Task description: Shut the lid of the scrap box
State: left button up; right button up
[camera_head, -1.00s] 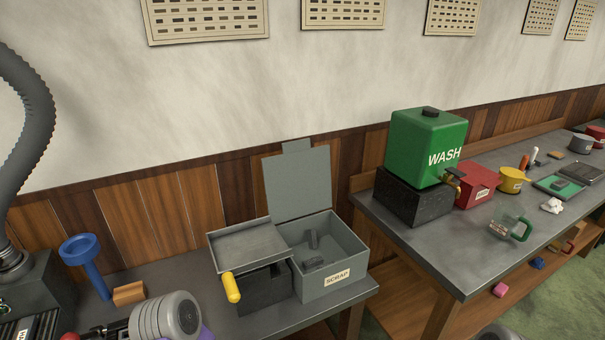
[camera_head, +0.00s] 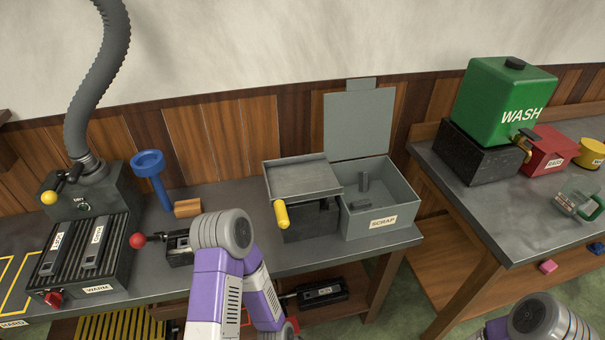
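The grey scrap box (camera_head: 380,224), labelled SCRAP, stands on the left bench near its right end. Its lid (camera_head: 359,124) is upright and open at the back, with a tab on its top edge. My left arm shows at the lower middle, in front of the bench and left of the box. My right arm shows only at the bottom right corner. Neither gripper's fingers can be made out.
A grey tray device with a yellow handle (camera_head: 281,215) stands against the box's left side. The right bench (camera_head: 470,229) carries a green WASH tank (camera_head: 505,100). A gap separates the benches.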

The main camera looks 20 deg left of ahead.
aim_at(357, 121)
jog(key=k, duration=1.15)
jog(key=z, duration=1.1)
jog(key=i, duration=1.15)
jog(key=u, duration=0.7)
jog(key=i, duration=0.6)
jog(key=u, duration=0.7)
